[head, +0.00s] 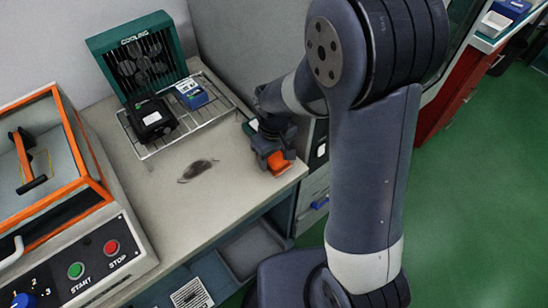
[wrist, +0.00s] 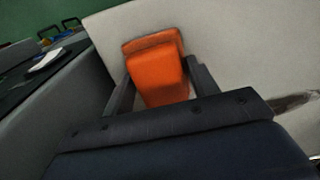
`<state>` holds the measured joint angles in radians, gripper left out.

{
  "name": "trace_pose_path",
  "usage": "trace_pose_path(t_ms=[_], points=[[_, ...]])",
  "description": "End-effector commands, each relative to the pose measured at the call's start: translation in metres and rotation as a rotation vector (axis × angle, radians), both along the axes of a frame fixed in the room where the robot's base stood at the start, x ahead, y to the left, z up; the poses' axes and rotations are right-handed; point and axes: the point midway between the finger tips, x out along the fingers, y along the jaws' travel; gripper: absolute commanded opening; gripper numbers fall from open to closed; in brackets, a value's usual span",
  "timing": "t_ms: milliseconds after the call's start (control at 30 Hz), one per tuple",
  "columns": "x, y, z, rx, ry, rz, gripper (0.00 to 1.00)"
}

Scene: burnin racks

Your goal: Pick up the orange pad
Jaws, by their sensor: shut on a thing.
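The orange pad (wrist: 158,75) sits between the two dark fingers of my gripper (wrist: 160,92) in the wrist view. The fingers are shut on it, one on each side. In the head view the orange pad (head: 278,161) shows below my gripper (head: 271,152), near the right front corner of the grey bench. My gripper hides part of the pad there. I cannot tell whether the pad still touches the bench top.
A green cooling fan unit (head: 140,60) stands at the back of the bench (head: 215,180). A wire rack (head: 215,112) holds a black box (head: 152,119) and a blue box (head: 191,93). An orange-framed machine (head: 60,190) stands left.

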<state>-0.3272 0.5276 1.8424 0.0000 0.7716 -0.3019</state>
Motion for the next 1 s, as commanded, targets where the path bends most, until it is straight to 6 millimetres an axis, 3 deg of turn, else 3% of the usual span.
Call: trace_pose_path(t_ms=[100,433,800,1000], points=[[0.000,0.000,0.000,0.000,0.000,0.000,0.34],[0.001,0.000,0.008,0.001,-0.003,0.000,0.34],[0.001,0.000,0.076,0.001,-0.005,0.000,0.34],[0.000,0.000,0.097,0.001,-0.001,0.000,0.34]])
